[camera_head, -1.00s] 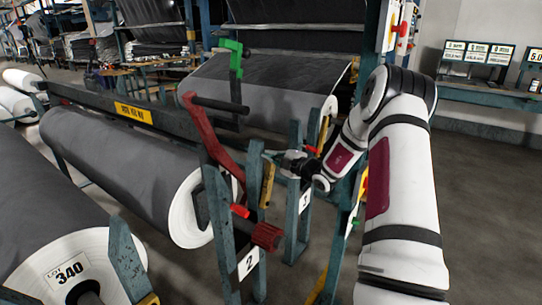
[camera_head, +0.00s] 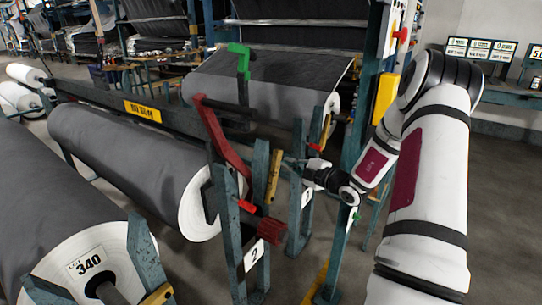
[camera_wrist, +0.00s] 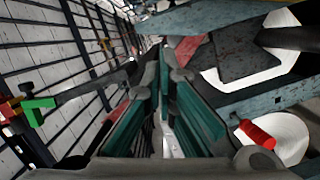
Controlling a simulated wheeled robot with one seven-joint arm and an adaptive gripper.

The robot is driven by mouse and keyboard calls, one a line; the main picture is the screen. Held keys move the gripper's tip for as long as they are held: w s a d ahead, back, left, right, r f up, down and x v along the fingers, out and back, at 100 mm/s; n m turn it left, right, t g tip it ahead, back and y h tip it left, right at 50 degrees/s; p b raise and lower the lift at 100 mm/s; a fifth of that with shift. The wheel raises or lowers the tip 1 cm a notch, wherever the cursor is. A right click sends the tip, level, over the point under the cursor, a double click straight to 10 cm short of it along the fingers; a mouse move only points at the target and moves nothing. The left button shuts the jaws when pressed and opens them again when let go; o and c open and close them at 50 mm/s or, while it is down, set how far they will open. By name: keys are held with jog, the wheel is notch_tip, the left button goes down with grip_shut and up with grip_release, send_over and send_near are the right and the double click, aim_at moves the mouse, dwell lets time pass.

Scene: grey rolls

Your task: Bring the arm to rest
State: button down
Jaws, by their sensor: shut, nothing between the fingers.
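My white arm with maroon panels (camera_head: 407,170) reaches from the right of the head view, bent at the elbow. My gripper (camera_head: 288,160) is at its far end, beside the teal posts and the yellow bar (camera_head: 273,176), and looks small there. In the wrist view the teal-padded fingers (camera_wrist: 163,80) are together and hold nothing. From these views I cannot tell whether the gripper touches the post near it.
A red lever (camera_head: 222,140), a red knob (camera_head: 272,231) and a green bracket (camera_head: 240,60) stand by the teal stand numbered 2 (camera_head: 237,255). Grey rolls (camera_head: 130,160) fill the left, including one labelled 340 (camera_head: 85,262). Open floor (camera_head: 505,190) lies at the right.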

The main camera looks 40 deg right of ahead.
jog(key=s+a+r+n+g+y+p, duration=0.1)
jog(key=a+r+n+g+y, duration=0.15)
jog(key=a+r+n, duration=0.4)
jog(key=s+a+r+n+g+y+p, duration=0.15)
jog(key=a+r+n+y, duration=0.25)
jog(key=a+n, duration=0.6)
jog(key=s+a+r+n+g+p, duration=0.1)
jog(key=s+a+r+n+g, duration=0.25)
jog(key=s+a+n, duration=0.35)
jog(key=s+a+r+n+g+p, duration=0.2)
jog(key=s+a+r+n+g, duration=0.25)
jog(key=a, duration=0.55)
jog(key=s+a+r+n+g+h+p, duration=0.2)
jog(key=s+a+n+h, duration=0.1)
jog(key=s+n, duration=1.1)
jog(key=s+d+r+n+h+p, duration=0.1)
jog(key=s+d+r+n+h, duration=0.1)
jog(key=s+n, duration=0.3)
jog(key=s+d+r+n+t+h+p, duration=0.1)
jog(key=s+d+r+n+h+p, duration=0.1)
jog(key=s+n, duration=0.4)
jog(key=d+n+h, duration=0.1)
jog(key=n, duration=0.2)
jog(key=shift+s+r, duration=0.15)
jog(key=shift+r, duration=0.15)
jog(key=shift+h, duration=0.25)
